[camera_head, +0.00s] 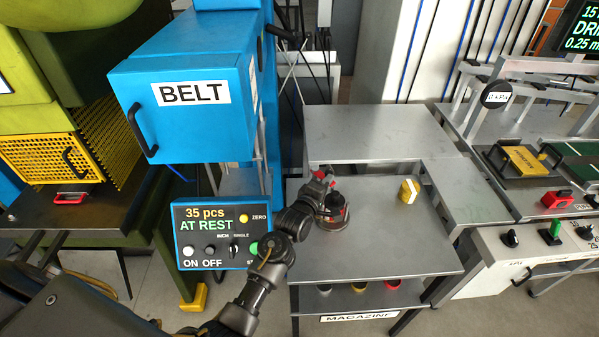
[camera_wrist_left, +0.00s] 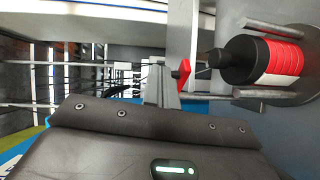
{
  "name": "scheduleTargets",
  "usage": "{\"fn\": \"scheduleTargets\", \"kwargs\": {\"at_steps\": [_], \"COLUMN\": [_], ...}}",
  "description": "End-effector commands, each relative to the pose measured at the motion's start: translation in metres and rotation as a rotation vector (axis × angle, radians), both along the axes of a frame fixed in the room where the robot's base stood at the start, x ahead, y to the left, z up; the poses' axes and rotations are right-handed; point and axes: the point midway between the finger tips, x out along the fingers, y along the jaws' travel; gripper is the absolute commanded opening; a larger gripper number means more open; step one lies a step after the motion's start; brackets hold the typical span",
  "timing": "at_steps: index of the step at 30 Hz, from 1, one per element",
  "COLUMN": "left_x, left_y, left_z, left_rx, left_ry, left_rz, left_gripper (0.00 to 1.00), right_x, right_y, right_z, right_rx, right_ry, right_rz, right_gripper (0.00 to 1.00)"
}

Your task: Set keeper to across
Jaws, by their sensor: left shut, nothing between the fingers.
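My left gripper (camera_head: 326,188) is shut and empty, close above a round dark fixture on the grey table. In the left wrist view a small red lever-like piece (camera_wrist_left: 182,74) sits right by the fingertips; I cannot tell whether they touch it. It may be the keeper, but no label shows, and its setting cannot be read. Next to it is a black cylinder with red and white bands (camera_wrist_left: 275,62), between metal rods (camera_wrist_left: 280,28). In the head view the gripper partly hides this fixture (camera_head: 334,216). My right gripper is not in view.
A yellow and white block (camera_head: 409,190) stands on the table (camera_head: 385,240), right of the gripper. A shelf with several cups (camera_head: 358,287) lies below, labelled MAGAZINE. The blue BELT box (camera_head: 190,95) and control panel (camera_head: 222,235) stand left.

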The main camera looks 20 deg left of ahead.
Motion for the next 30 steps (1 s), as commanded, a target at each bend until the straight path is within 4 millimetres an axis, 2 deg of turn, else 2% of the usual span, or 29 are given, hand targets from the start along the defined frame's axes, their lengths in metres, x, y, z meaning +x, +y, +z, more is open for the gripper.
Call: {"fn": "scheduleTargets", "kwargs": {"at_steps": [7,21,26,30], "left_x": [0.001,-0.001,-0.019,-0.047], "left_y": [0.007,0.005,0.008,0.011], "left_z": [0.0,-0.001,-0.001,0.001], "left_rx": [-0.001,-0.001,-0.001,-0.001], "left_ry": [0.0,0.0,0.0,-0.001], "left_rz": [0.014,0.012,0.012,0.011], "left_gripper": [0.0,0.0,0.0,0.0], "right_x": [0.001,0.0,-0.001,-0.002], "right_y": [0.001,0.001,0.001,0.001], "right_z": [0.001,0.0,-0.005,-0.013], "right_rx": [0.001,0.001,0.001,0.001], "right_ry": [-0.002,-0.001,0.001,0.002], "right_rz": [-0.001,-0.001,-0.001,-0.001], "right_gripper": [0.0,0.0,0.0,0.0]}}
